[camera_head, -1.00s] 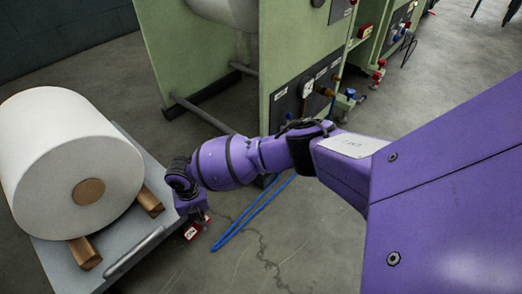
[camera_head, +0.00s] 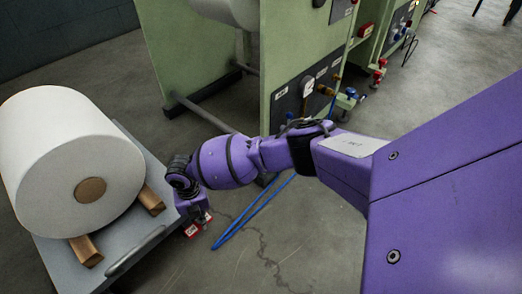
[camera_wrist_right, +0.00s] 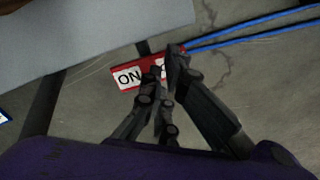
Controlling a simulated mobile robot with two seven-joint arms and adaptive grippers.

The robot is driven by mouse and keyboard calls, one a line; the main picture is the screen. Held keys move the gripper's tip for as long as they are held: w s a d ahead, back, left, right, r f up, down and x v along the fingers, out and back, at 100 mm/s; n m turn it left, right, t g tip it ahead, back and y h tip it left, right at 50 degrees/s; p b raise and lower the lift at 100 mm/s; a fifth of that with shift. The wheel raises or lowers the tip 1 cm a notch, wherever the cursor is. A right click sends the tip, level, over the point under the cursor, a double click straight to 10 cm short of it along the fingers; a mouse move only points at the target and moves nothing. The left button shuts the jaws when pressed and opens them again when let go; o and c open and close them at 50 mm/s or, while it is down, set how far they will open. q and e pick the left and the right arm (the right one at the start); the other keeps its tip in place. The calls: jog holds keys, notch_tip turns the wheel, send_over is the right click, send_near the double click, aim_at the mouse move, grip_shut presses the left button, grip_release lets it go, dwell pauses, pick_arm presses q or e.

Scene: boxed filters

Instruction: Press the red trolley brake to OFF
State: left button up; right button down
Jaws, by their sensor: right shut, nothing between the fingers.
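The red trolley brake (camera_head: 192,231) is a small red pedal low at the trolley's right edge, just under my right gripper (camera_head: 197,212). In the right wrist view the red brake (camera_wrist_right: 121,72) has a white label reading ON on its left half. My right gripper's dark fingers (camera_wrist_right: 166,62) are shut and empty. They lie over the brake's right half and hide most of a second white label there. I cannot tell whether the fingertips touch the brake. My left gripper is not in view.
The grey trolley (camera_head: 62,262) carries a large white roll (camera_head: 65,160) on wooden chocks (camera_head: 85,250), with a grey handle (camera_head: 135,252) near the brake. A blue hose (camera_head: 250,215) lies on the floor to the right. Green machine cabinets (camera_head: 300,50) stand behind.

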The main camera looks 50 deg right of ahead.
notch_tip(320, 180, up, 4)
jog(key=p, duration=0.2)
jog(key=shift+w+r+p, duration=0.1)
jog(key=shift+w+p, duration=0.05)
jog(key=shift+p, duration=0.25)
jog(key=shift+r+p, duration=0.7)
jog(key=shift+r, duration=0.3)
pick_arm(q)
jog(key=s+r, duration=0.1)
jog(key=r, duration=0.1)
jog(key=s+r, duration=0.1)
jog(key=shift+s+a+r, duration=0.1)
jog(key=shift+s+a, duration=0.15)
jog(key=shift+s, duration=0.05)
pick_arm(e)
jog(key=shift+f, duration=0.1)
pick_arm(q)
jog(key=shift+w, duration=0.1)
